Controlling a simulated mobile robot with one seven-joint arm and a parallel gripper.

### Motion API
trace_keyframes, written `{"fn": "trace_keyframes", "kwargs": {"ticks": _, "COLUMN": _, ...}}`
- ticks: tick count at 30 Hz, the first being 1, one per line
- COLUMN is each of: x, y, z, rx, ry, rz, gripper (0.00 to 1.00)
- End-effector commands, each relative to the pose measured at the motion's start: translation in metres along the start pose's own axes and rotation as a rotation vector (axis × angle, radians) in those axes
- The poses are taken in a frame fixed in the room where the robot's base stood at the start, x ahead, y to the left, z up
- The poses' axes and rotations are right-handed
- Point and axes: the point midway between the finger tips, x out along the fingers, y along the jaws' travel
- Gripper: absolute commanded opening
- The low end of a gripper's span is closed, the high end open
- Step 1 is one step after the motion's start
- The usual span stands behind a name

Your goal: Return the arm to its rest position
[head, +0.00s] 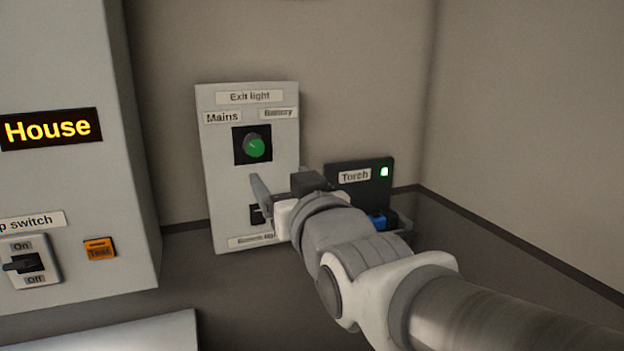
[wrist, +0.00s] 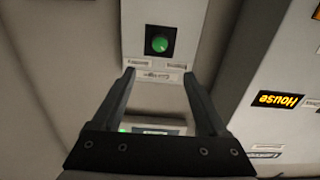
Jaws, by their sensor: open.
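My arm (head: 355,270) reaches in from the lower right of the head view. My gripper (head: 262,190) is in front of the lower part of the exit light panel (head: 225,165). In the wrist view my gripper (wrist: 157,76) shows two fingers apart, with nothing held between them. The panel's green round knob (head: 256,147) is uncovered and also shows beyond the fingers in the wrist view (wrist: 158,42). A lower black control (head: 256,215) on the panel is partly hidden by my gripper. Whether a finger touches the panel, I cannot tell.
A dark torch holder (head: 376,186) with a lit green lamp stands close behind my wrist, with a blue thing (head: 379,220) partly hidden at its foot. A large grey cabinet (head: 70,190) with a House sign (head: 50,129) stands left. The right wall is bare.

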Motion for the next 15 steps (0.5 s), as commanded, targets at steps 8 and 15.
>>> {"fn": "trace_keyframes", "kwargs": {"ticks": 8, "x": 0.0, "y": 0.001, "z": -0.001, "rx": 0.0, "ry": -0.005, "rz": 0.003, "gripper": 0.76}}
{"fn": "trace_keyframes", "kwargs": {"ticks": 15, "x": -0.021, "y": 0.035, "z": 0.009, "rx": 0.004, "ry": -0.19, "rz": 0.078, "gripper": 0.76}}
